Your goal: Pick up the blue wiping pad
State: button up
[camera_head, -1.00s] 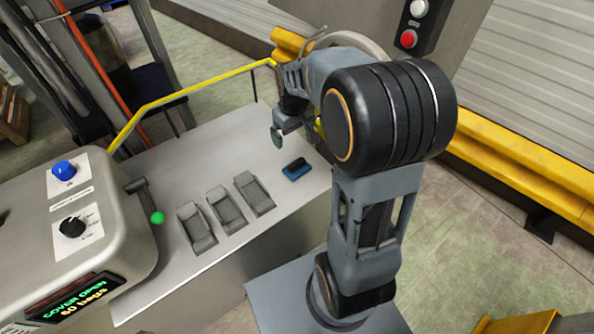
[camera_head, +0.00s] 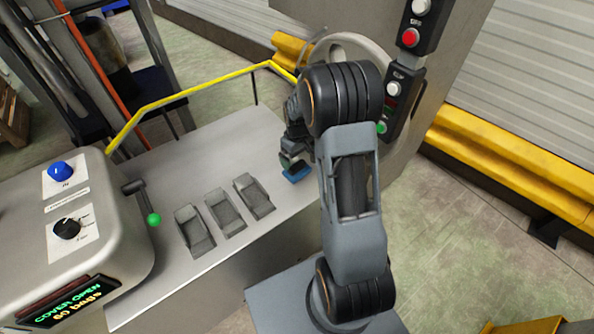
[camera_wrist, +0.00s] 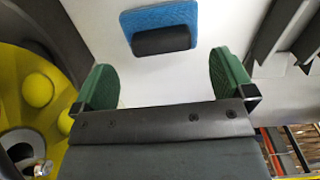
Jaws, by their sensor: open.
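The blue wiping pad (camera_head: 296,174) lies on the light metal table, partly hidden by my gripper (camera_head: 289,160) in the head view. In the wrist view the blue wiping pad (camera_wrist: 163,16) with its dark grip block lies flat on the white surface at the top. My gripper (camera_wrist: 165,85) shows two green-padded fingers spread wide apart with nothing between them. The pad is beyond the fingertips in the wrist view, roughly centred between them and not held.
Several grey angled holders (camera_head: 225,213) stand on the table left of the pad. A yellow rail (camera_head: 190,92) runs behind the table. A yellow round part (camera_wrist: 38,90) shows at the left in the wrist view.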

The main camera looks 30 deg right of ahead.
aim_at(297, 165)
jog(key=shift+f, duration=2.55)
jog(key=shift+c, duration=0.5)
jog(key=c, duration=0.8)
jog(key=shift+c, duration=0.2)
jog(key=shift+r, duration=0.1)
